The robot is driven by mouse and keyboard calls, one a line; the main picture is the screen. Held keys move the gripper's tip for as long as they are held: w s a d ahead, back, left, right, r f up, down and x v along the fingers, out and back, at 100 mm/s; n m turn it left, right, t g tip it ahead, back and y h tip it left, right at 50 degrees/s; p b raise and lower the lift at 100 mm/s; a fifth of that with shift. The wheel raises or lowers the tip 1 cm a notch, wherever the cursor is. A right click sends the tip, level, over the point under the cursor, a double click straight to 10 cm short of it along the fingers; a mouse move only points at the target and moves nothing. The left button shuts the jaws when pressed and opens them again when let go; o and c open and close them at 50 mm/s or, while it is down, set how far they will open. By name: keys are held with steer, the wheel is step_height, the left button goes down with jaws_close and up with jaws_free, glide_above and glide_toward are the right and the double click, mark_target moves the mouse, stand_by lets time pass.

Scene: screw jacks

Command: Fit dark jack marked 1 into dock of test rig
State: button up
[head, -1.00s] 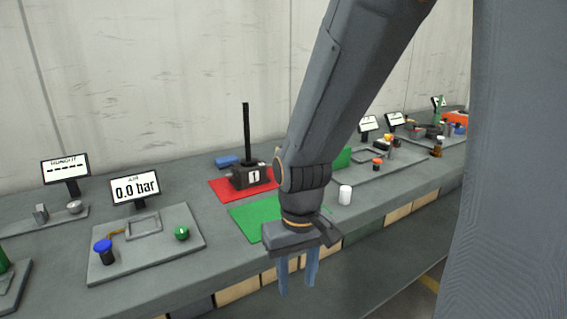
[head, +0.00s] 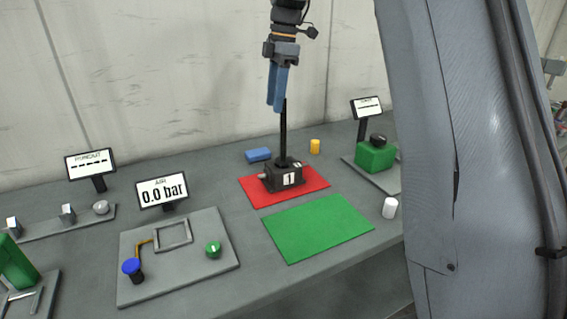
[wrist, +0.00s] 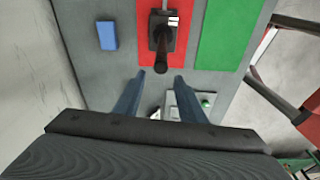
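The dark jack marked 1 (head: 284,177) stands upright on the red mat, its tall black post (head: 283,130) rising from the block. In the wrist view its block (wrist: 163,32) and foreshortened post (wrist: 162,68) show ahead of my fingers. My gripper (head: 277,105) points down at the top of the post. Its blue fingers are apart in the wrist view (wrist: 158,80) with nothing held between them. In the head view the fingertips overlap the post top; I cannot tell if they touch. The rig plate at left bears a square frame dock (head: 173,235) that is empty.
The red mat (head: 318,186) adjoins a bare green mat (head: 318,228). The 0.0 bar display (head: 162,191) stands behind the rig plate. A blue block (head: 258,155), yellow cylinder (head: 315,146), white cylinder (head: 389,208) and green block (head: 375,156) stand nearby.

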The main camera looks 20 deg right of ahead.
steer(key=shift+d+f+n, duration=0.1)
steer(key=shift+d+n, duration=0.4)
steer(key=shift+d, duration=0.65)
steer(key=shift+d+f, duration=0.15)
steer(key=shift+f, duration=0.05)
steer(key=p, duration=0.3)
glide_above(283, 144)
step_height(283, 144, down, 7)
steer(key=shift+w+f, duration=0.15)
steer(key=shift+w, duration=0.2)
jaws_close()
steer(key=shift+w+r, duration=0.1)
steer(key=shift+r, duration=0.15)
